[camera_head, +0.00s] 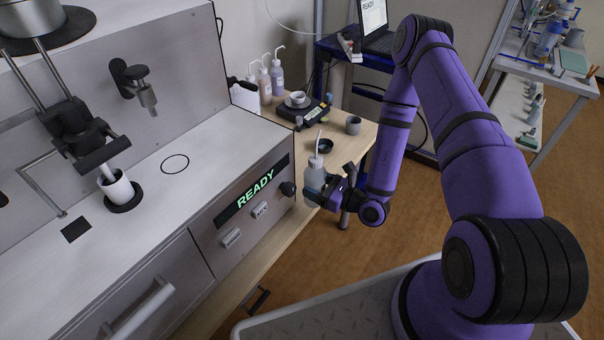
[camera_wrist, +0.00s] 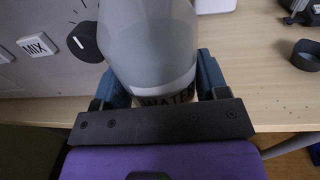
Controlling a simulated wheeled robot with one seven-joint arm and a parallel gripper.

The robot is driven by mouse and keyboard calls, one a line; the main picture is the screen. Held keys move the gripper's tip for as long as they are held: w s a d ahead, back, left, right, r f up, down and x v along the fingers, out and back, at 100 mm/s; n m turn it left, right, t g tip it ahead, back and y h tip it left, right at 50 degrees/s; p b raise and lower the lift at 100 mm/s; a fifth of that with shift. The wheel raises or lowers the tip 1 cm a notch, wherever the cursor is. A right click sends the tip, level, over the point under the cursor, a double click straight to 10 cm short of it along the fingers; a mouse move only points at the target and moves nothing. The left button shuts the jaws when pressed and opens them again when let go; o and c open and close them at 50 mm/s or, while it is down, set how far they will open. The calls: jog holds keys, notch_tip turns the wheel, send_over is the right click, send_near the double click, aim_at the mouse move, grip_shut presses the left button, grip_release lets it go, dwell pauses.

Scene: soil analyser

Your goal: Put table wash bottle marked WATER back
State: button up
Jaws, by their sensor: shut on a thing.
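My gripper (camera_head: 335,190) is shut on a translucent wash bottle (camera_head: 315,178) with a white nozzle, which stands upright in its fingers. It is by the front right corner of the analyser, at the table's front edge. In the wrist view the bottle (camera_wrist: 150,45) fills the middle between the fingers, and the label WATER shows partly above the gripper's crossbar (camera_wrist: 160,120). I cannot tell whether its base touches the table (camera_wrist: 255,75). Several other wash bottles (camera_head: 277,76) with bent nozzles stand at the back of the table.
The analyser (camera_head: 258,187) with a READY display and a black knob (camera_head: 288,188) is close on the bottle's left. A scale (camera_head: 301,115) with a dish, a dark bowl (camera_head: 325,146) and a grey cup (camera_head: 353,125) stand on the table behind. A blue cart with a laptop (camera_head: 376,38) is beyond.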

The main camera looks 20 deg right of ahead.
jog(key=shift+w+f, duration=0.8)
jog(key=shift+w, duration=1.4)
jog(key=shift+w+f, duration=0.75)
jog(key=shift+w, duration=1.4)
jog(key=shift+w+f, duration=0.8)
jog(key=shift+w, duration=1.4)
jog(key=o, duration=0.7)
jog(key=shift+f, duration=0.1)
